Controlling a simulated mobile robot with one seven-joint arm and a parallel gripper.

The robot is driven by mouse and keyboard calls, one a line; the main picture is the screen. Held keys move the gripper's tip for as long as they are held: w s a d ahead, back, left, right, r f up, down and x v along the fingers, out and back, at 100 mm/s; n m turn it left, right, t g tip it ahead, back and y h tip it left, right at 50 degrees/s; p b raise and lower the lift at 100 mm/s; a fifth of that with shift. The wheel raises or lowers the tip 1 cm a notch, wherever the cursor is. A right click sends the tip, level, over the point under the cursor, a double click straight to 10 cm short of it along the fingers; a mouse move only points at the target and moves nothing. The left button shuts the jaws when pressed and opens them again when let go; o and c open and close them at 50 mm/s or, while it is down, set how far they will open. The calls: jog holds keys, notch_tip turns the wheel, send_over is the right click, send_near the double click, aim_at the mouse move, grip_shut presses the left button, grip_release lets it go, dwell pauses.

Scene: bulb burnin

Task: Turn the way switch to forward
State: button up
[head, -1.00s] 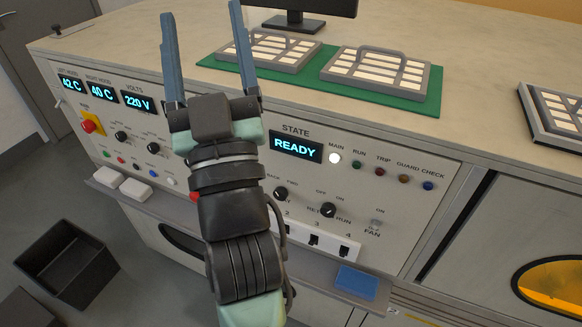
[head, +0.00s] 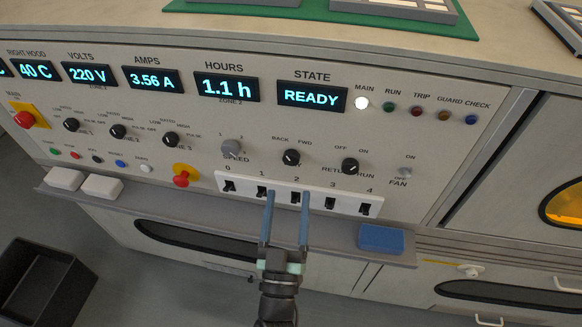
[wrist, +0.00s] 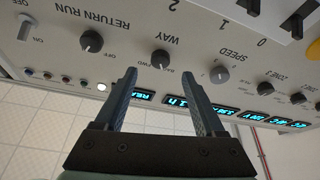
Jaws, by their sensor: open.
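The way switch (head: 291,157) is a black round knob on the sloped panel, with BACK at its upper left and FWD at its upper right. It also shows upside down in the wrist view (wrist: 160,59), beside the word WAY. I cannot tell surely which label its pointer faces. My gripper (head: 288,195) is open and empty. In the head view its fingertips overlap the white numbered switch strip, just below the knob. In the wrist view my gripper (wrist: 158,74) has its two fingers to either side of the knob, apparently short of it.
The grey speed knob (head: 231,148) is left of the way switch and the return run knob (head: 350,166) is right. The white switch strip (head: 246,190) lies below. A red stop button (head: 182,179) and a blue block (head: 381,237) are nearby. The state display (head: 312,95) reads READY.

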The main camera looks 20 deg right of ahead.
aim_at(292, 164)
jog(key=x, duration=0.7)
grip_shut()
